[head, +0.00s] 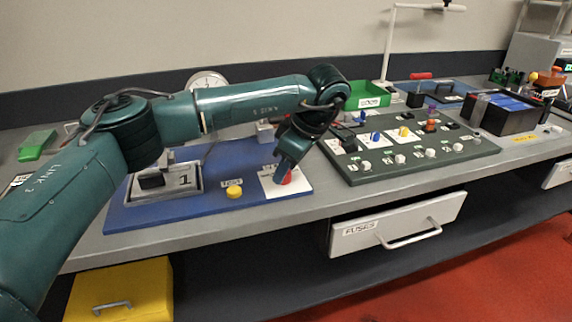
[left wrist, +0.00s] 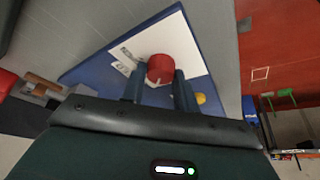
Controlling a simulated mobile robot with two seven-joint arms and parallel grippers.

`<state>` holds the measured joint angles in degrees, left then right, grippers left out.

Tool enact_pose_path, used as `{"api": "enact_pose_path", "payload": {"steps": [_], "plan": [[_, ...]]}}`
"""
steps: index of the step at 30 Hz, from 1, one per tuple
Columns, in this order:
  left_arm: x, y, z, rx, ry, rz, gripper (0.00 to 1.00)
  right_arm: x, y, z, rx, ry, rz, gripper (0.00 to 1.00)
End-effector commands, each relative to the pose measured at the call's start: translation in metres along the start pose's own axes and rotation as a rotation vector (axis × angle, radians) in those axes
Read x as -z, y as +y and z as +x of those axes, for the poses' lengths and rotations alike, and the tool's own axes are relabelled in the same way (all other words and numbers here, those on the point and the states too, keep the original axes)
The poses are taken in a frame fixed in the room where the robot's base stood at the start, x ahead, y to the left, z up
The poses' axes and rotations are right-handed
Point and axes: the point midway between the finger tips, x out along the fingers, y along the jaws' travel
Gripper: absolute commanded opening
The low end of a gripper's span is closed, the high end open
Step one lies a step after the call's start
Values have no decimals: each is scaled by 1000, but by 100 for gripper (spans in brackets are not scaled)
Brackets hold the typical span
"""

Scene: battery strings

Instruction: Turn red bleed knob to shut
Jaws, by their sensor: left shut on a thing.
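The red bleed knob (head: 286,179) sits on a white label plate (head: 296,187) at the right end of the blue board (head: 222,206). My left gripper (head: 280,176) reaches down over it and hides most of it in the head view. In the left wrist view the red knob (left wrist: 160,68) shows between the two fingertips, and my left gripper (left wrist: 160,85) is shut on it. The lettering on the plate is too small to read, so I cannot tell the knob's setting. My right gripper is in neither view.
A yellow button (head: 234,191) and a grey switch box marked 1 (head: 166,184) stand on the blue board. A dark green panel (head: 410,168) with several knobs lies to the right. A FUSES drawer (head: 398,224) is below the bench edge. A green bin (head: 369,95) stands behind.

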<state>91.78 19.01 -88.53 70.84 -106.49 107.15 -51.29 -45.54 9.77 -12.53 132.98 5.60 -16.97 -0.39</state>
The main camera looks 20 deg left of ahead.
Motion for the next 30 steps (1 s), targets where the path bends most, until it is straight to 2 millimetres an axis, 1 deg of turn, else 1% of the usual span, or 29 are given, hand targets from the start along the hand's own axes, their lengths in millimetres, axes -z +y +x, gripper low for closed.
{"api": "enact_pose_path", "payload": {"steps": [10,11,18,26,30], "plan": [[0,0,0,1,-1,-2,7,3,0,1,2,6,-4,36],[0,0,0,1,-1,-2,31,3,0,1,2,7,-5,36],[0,0,0,1,-1,-1,51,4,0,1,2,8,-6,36],[0,0,-1,0,0,-1,52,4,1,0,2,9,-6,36],[0,1,-14,-3,-1,-2,52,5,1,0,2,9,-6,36]]}}
